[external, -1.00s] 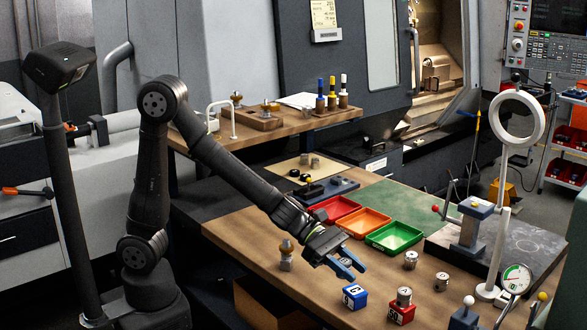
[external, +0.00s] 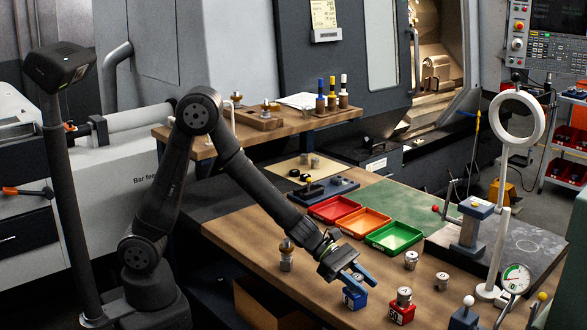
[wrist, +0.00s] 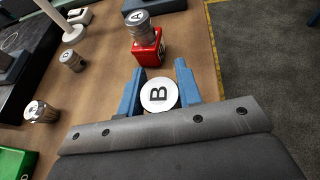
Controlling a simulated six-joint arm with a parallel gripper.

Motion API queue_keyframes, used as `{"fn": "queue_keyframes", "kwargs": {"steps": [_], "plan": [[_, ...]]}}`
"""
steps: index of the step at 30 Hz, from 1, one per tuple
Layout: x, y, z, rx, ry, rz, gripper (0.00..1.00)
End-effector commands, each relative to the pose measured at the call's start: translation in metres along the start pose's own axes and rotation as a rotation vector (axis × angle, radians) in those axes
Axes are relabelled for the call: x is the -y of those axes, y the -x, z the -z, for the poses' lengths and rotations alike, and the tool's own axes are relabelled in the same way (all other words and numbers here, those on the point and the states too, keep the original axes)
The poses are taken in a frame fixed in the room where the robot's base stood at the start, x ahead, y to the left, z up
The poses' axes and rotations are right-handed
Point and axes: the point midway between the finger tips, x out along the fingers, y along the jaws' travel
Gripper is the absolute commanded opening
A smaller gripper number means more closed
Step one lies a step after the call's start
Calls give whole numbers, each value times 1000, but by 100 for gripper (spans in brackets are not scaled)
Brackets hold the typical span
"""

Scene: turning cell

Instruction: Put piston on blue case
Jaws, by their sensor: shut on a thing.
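My gripper (external: 361,284) is shut on a silver piston with a white top marked B, which shows between the blue fingers in the wrist view (wrist: 158,93). In the external view the gripper is over the blue case (external: 353,300), low above its top, and its fingers hide part of it. I cannot tell whether the piston touches the case. The blue case cannot be made out in the wrist view. The piston appears upright.
A red case (external: 401,314) beside the blue one bears another piston (external: 404,296). Two loose pistons (external: 411,260) (external: 442,281) stand farther back. Red, orange (external: 363,223) and green (external: 394,237) trays lie behind. A dial gauge (external: 516,278) and ring-shaped stand (external: 518,118) are at right.

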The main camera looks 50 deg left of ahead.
Motion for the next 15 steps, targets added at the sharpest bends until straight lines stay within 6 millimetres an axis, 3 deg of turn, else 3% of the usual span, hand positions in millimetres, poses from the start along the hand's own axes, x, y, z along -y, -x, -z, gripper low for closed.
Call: {"fn": "queue_keyframes", "kwargs": {"steps": [4, 5, 8, 15], "plan": [[0, -1, 3, 0, 0, 0, 7], [0, -1, 3, 0, -1, 0, 34], [0, -1, 3, 0, -1, 0, 54], [0, -1, 3, 0, 0, 0, 54]]}}
